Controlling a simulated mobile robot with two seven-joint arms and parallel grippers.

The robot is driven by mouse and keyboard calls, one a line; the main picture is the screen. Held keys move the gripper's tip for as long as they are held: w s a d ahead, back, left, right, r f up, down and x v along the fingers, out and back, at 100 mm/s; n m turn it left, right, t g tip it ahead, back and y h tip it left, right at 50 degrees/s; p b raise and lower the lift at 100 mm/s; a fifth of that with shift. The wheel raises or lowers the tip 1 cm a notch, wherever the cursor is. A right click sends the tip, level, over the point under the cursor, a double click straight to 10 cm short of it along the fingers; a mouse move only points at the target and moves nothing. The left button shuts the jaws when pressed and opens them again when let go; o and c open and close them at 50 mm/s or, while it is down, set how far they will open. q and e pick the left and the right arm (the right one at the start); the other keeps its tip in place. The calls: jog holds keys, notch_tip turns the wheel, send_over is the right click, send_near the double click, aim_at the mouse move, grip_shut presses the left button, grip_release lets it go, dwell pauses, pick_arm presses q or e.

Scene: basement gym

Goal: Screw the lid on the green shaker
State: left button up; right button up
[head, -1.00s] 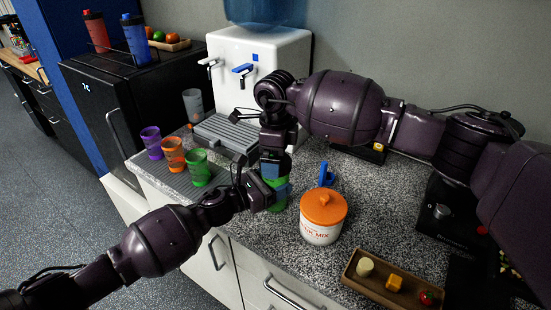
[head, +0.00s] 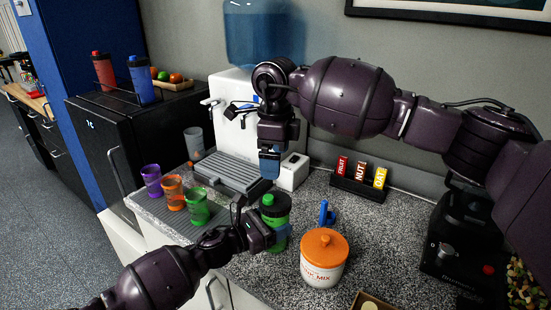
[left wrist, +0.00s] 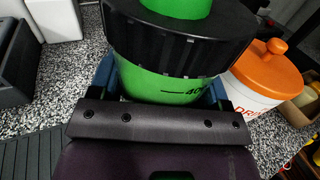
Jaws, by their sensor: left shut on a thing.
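The green shaker (head: 279,243) stands on the speckled counter. Its black ribbed lid (head: 275,212) with a green cap sits on its top, and looks level. In the left wrist view, the lid (left wrist: 180,40) covers the mouth of the green body (left wrist: 165,87), which has a printed scale. My left gripper (head: 272,238) is shut around the shaker's body below the lid. My right gripper (head: 270,164) hangs above the lid, apart from it, with blue fingers pointing down. I see its fingers from the side, so their gap is hidden.
An orange-lidded mix tub (head: 323,269) stands close right of the shaker, with a blue scoop (head: 326,214) behind it. Purple, orange and green cups (head: 197,207) stand to the left. The grey drip tray (head: 230,175) and white water dispenser (head: 232,125) are behind.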

pick_arm(q)
jog(key=o, duration=1.8)
jog(key=v, duration=1)
jog(key=shift+s+a, duration=0.2)
jog(key=shift+a, duration=0.1)
jog(key=shift+a+f, duration=0.1)
